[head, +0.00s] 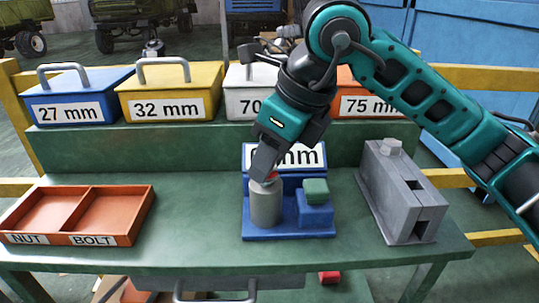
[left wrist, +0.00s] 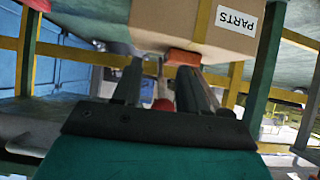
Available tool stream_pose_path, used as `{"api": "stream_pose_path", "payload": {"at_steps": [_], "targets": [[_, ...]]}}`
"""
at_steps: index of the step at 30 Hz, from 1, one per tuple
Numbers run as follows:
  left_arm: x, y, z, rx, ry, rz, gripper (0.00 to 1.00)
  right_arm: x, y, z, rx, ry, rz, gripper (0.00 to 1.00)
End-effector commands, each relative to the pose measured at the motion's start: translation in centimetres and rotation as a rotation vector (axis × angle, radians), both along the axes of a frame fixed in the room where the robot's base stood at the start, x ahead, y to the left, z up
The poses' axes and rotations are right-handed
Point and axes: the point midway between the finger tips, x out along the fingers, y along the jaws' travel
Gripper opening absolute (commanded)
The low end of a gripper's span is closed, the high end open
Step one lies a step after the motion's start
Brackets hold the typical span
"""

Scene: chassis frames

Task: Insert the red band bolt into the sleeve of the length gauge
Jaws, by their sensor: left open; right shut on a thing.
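The length gauge (head: 290,230) is a blue block on the green bench in the head view, with a grey upright cylinder (head: 266,205) as its sleeve and a green-topped block (head: 316,192) at its right. My right gripper (head: 265,175) is shut just above the sleeve. A bit of red (head: 272,176) shows at its fingertips, the only visible part of the red band bolt; the fingers hide the rest. I cannot tell whether the bolt's lower end is inside the sleeve. My left gripper (left wrist: 160,72) is open in the left wrist view, with no thing clearly held.
An orange NUT/BOLT tray (head: 150,205) is at the left. A grey slotted block (head: 398,195) stands right of the gauge. Labelled boxes, including a yellow one (head: 170,90), line the raised back shelf. A PARTS carton (left wrist: 190,28) is beyond my left fingers. Bench between tray and gauge is clear.

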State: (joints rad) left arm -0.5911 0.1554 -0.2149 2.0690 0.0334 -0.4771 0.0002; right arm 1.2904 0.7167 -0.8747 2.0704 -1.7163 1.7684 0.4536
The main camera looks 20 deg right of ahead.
Motion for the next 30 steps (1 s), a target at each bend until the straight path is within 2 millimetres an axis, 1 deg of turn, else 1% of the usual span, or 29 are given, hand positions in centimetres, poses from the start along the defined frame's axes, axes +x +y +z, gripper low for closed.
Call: {"api": "stream_pose_path", "payload": {"at_steps": [13,14,15,23,30], "targets": [[0.04,-0.24,-1.06,-0.01,0.001,0.007,0.43,0.01,-0.01,-1.21,0.001,-0.001,0.0,0.0],[0.03,-0.23,-1.03,-0.01,0.001,0.007,0.43,0.01,0.0,-1.17,0.001,-0.002,0.0,0.34],[0.03,-0.23,-0.94,-0.009,0.001,0.006,0.43,0.02,0.0,-1.08,0.001,-0.002,0.0,0.38],[0.01,-0.22,-0.94,-0.009,0.002,0.006,0.43,0.0,0.0,-1.09,0.001,-0.001,0.0,0.63],[-0.01,-0.09,-0.99,-0.003,0.001,0.002,0.43,-0.02,0.0,-1.16,-0.001,0.001,0.0,0.63]]}}
